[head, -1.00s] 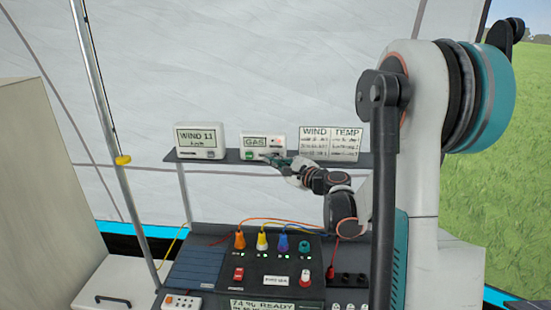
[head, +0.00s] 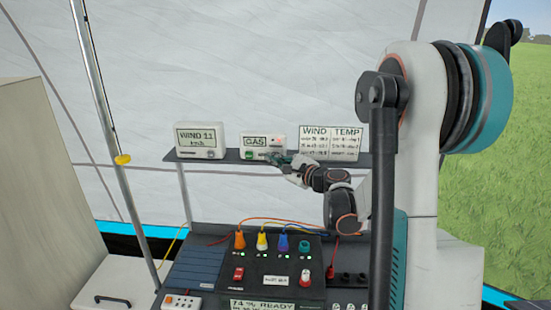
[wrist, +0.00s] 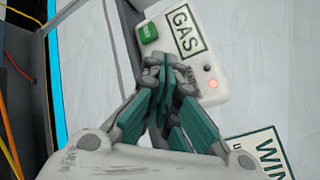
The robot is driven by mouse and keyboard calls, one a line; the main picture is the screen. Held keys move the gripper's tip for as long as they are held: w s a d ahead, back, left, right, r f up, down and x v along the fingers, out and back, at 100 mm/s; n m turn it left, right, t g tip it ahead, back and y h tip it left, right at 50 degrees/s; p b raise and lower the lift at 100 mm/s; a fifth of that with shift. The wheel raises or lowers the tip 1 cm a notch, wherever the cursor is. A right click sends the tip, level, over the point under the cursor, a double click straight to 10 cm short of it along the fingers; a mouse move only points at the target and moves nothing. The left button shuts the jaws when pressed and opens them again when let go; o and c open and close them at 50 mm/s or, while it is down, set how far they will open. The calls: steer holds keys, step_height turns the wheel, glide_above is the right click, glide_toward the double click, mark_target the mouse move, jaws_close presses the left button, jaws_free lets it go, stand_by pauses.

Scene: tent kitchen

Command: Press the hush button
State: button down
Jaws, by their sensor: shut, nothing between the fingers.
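The white gas alarm (head: 264,143) stands on the grey shelf, labelled GAS. In the wrist view the gas alarm (wrist: 190,50) shows at a slant, with a lit red lamp (wrist: 212,85). A green button (wrist: 148,33) sits at one end of its front; the button (head: 249,156) also shows in the head view. My gripper (head: 273,157) is shut and empty, its tips at the lower front of the alarm beside the green button. The fingertips (wrist: 171,62) hide part of the front there. I cannot read a hush label or tell whether the tips touch.
A wind display (head: 200,140) stands left of the alarm, and a WIND/TEMP board (head: 331,143) stands close on the right. Below the shelf (head: 228,156) is a power panel (head: 255,264) with coloured plugs and cables. A tent pole (head: 108,115) rises at the left.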

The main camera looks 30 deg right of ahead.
steer(key=shift+w+d, duration=0.25)
steer(key=shift+w, duration=0.15)
stand_by(0.8)
steer(key=shift+s, duration=0.1)
steer(key=shift+s+a, duration=0.5)
steer(key=shift+s, duration=0.15)
steer(key=shift+s, duration=0.1)
steer(key=s+a, duration=0.1)
steer(key=s, duration=0.1)
steer(key=s+a+b, duration=0.1)
steer(key=s, duration=0.1)
steer(key=shift+a, duration=0.4)
stand_by(0.8)
